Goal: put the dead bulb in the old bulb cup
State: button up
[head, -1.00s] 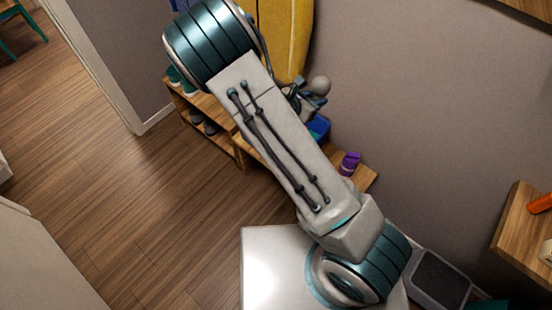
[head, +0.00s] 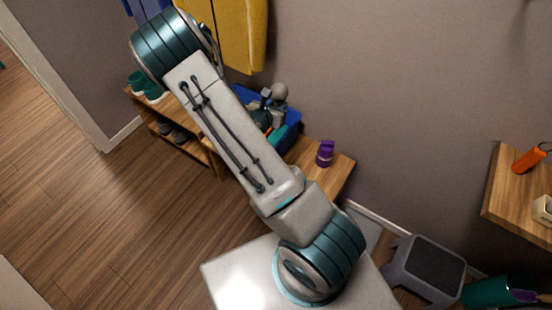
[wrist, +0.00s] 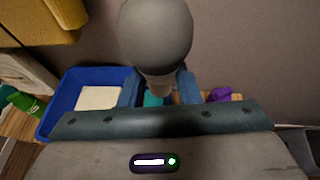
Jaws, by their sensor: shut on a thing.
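The bulb, with a round grey head (head: 280,90), is in my gripper (head: 270,104) beyond my forearm in the head view. In the wrist view the grey bulb (wrist: 157,32) stands upright, its narrow neck between the two blue fingers of my gripper (wrist: 158,88), which is shut on it. A small purple object (head: 325,153) stands on the wooden bench, right of my gripper; it also shows in the wrist view (wrist: 220,94), partly hidden. I cannot tell whether it is the old bulb cup. No cup is clearly marked for old bulbs.
A blue bin (head: 292,130) is on the bench (head: 338,178) near my gripper. Yellow clothing (head: 240,35) hangs behind. At right are a wooden shelf (head: 505,200) with an orange object (head: 531,158), a grey stool (head: 430,262) and a green container (head: 488,292). Floor at left is clear.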

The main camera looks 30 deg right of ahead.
jog(key=s+d+f+b, duration=0.3)
jog(key=d+f+b, duration=0.15)
jog(key=f, duration=0.45)
jog(key=s+d+f+n+t+y+b, duration=0.1)
jog(key=s+d+f+b, duration=0.3)
jog(key=f, duration=0.4)
jog(key=s+d+f+b, duration=0.3)
jog(key=d+f+b, duration=0.15)
jog(key=f, duration=0.45)
jog(key=w+f+b, duration=0.1)
jog(key=w+b, duration=0.1)
jog(key=b, duration=0.4)
jog(key=w+a+f+b, duration=0.1)
jog(key=w+f+b, duration=0.1)
jog(key=b, duration=0.5)
jog(key=shift+w+a+f, duration=0.15)
jog(key=shift+w, duration=0.05)
jog(key=w+a+f, duration=0.1)
jog(key=w, duration=0.1)
jog(key=w+a+f+b, duration=0.1)
jog(key=w, duration=0.1)
jog(key=w+a+f, duration=0.1)
jog(key=w, duration=0.1)
jog(key=shift+a+f+b, duration=0.3)
jog(key=shift+f+b, duration=0.05)
jog(key=shift+b, duration=0.05)
jog(key=shift+f+b, duration=0.65)
jog(key=shift+f, duration=1.3)
